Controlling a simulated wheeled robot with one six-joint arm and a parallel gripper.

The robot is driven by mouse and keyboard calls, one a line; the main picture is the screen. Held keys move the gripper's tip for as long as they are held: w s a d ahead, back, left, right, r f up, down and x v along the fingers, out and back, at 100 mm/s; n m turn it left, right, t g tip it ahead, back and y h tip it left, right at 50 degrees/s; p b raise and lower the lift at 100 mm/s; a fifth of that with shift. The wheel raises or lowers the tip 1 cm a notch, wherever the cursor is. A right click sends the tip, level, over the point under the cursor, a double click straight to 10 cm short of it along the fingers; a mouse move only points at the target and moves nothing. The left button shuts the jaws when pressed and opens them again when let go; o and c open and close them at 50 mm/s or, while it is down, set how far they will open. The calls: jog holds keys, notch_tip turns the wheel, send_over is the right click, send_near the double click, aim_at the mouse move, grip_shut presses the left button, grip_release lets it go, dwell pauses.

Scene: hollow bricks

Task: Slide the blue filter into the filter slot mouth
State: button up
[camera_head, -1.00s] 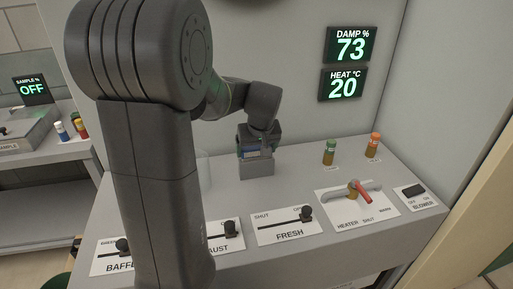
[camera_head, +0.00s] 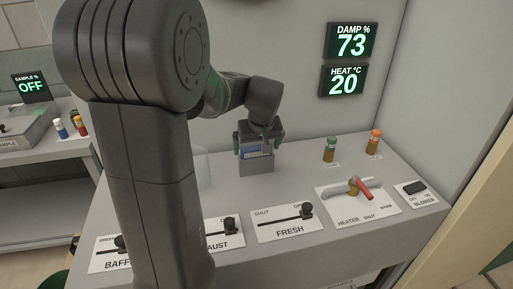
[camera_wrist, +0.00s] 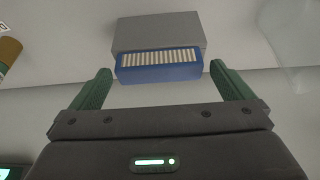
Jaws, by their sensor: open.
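The blue filter (camera_wrist: 160,68), with a pale ribbed face, sits at the grey filter slot block (camera_wrist: 158,32) in the wrist view, with part of its blue body still showing. How deep it sits in the mouth I cannot tell. In the head view a blue strip of the filter (camera_head: 252,154) shows just above the grey slot block (camera_head: 257,168). My gripper (camera_wrist: 161,78) is open, its green fingers standing apart on either side of the filter. In the head view my gripper (camera_head: 259,146) is right above the block.
A green-capped vial (camera_head: 331,150) and an orange-capped vial (camera_head: 374,143) stand to the right. The FRESH slider (camera_head: 290,222) and the red-handled heater valve (camera_head: 363,190) are nearer the front. A clear, pale upright piece (camera_head: 202,170) stands left of the block.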

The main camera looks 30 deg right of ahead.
jog(key=v, duration=1.2)
jog(key=shift+r, duration=0.2)
jog(key=shift+f, duration=0.1)
jog(key=x, duration=1.3)
jog(key=shift+f, duration=0.2)
jog(key=shift+w+r+p, duration=0.1)
jog(key=shift+r+p, duration=0.15)
jog(key=shift+p, duration=0.1)
jog(key=shift+r, duration=0.1)
